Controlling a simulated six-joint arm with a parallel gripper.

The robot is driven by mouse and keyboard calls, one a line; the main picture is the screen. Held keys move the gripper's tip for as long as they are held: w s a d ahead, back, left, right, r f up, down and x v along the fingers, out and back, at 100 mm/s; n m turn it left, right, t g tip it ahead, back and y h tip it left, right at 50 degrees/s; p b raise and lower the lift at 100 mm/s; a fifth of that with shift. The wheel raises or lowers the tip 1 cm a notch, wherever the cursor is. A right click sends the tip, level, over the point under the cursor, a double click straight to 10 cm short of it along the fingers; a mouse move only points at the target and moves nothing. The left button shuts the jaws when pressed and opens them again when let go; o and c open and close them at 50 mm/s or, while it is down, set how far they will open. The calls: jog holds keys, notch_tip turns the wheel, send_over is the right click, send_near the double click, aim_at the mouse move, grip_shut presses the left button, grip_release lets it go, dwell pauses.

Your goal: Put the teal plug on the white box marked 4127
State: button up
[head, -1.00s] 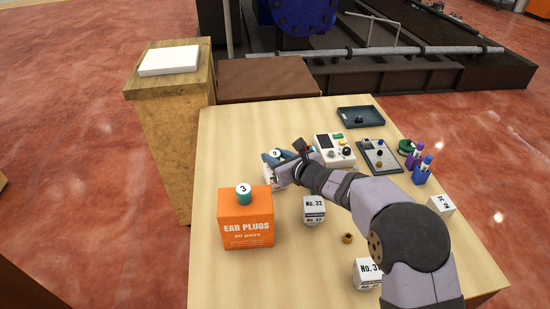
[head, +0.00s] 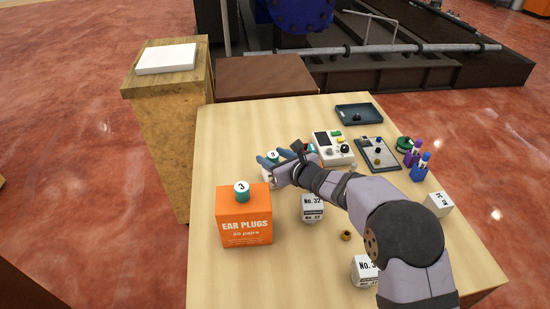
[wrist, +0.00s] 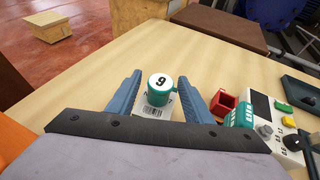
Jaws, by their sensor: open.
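A teal plug (wrist: 160,84) with a white top marked with a digit, 9 or 6, sits on a white box (wrist: 152,111) with a barcode in the wrist view. The box's number cannot be read. My gripper (wrist: 159,77) is open, with one blue finger on each side of the plug and a gap to both. In the head view this plug (head: 273,155) shows at my gripper, and the arm partly hides the box. Another teal plug (head: 242,190), marked 3, stands on the orange ear plugs box (head: 244,227).
White boxes marked No. 32 (head: 313,208) stand nearer the front and right. A red open container (wrist: 222,103) and a control box (wrist: 272,122) lie right of my gripper. A dark tray (head: 359,115) is at the back right. The table's back left is clear.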

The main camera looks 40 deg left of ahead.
jog(key=shift+r, duration=0.1)
jog(key=shift+r, duration=0.1)
jog(key=shift+s+d+r, duration=0.1)
jog(key=shift+s+d, duration=0.05)
jog(key=shift+d, duration=0.35)
jog(key=b+v, duration=0.4)
jog(key=v, duration=0.7)
jog(key=shift+a, duration=0.1)
